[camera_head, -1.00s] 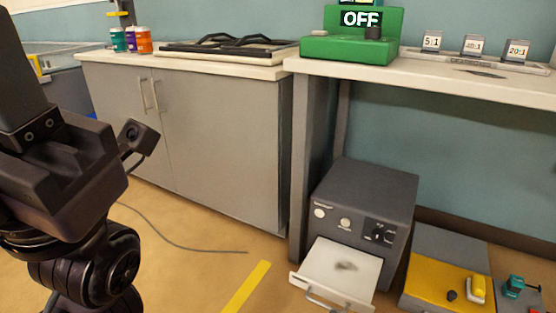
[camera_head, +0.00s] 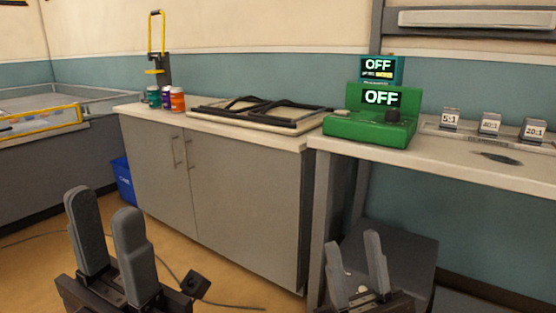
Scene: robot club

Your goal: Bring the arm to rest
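My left gripper (camera_head: 103,202) is at the lower left, its two grey fingers pointing up with a gap between them; it is open and empty. My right gripper (camera_head: 352,240) is at the lower middle right, in front of the grey box under the bench. Its fingers also point up and stand apart, with nothing between them. Most of both arms is below the picture's edge.
A grey cabinet (camera_head: 240,205) with a pale top stands behind the grippers. A green device (camera_head: 358,127) reading OFF and several labelled blocks (camera_head: 489,123) sit on the bench. A dark grey box (camera_head: 410,255) stands under it. A blue bin (camera_head: 123,180) is at the left.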

